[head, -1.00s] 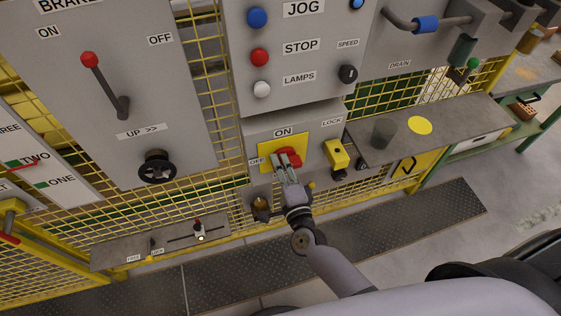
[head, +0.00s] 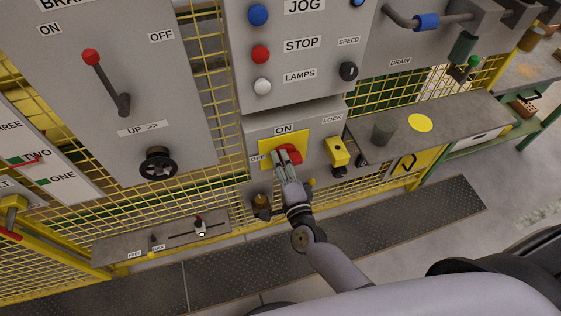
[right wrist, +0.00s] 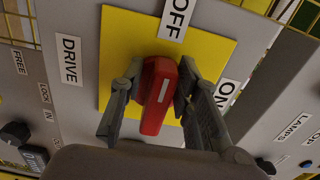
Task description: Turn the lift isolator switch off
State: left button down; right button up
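The lift isolator switch is a red handle (head: 293,153) on a yellow plate (head: 265,145), with ON above it and OFF to its left in the head view. In the right wrist view, the red handle (right wrist: 158,95) lies between my fingers, lengthwise roughly in line with the OFF label (right wrist: 178,18); the ON label (right wrist: 222,98) is to the right. My right gripper (head: 284,160) is closed around the handle, one finger against each side, and hides part of it in the head view. My left gripper is not in view.
A yellow block (head: 338,152) under the LOCK label is just right of the switch. The JOG/STOP panel (head: 305,95) hangs above. A brake lever (head: 105,80) and black handwheel (head: 158,163) are at left. A grey shelf (head: 455,118) juts out at right.

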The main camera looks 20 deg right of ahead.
jog(key=shift+o, duration=0.6)
jog(key=shift+s, duration=0.1)
jog(key=s, duration=1.1)
jog(key=shift+s+d, duration=0.2)
jog(key=shift+s, duration=0.2)
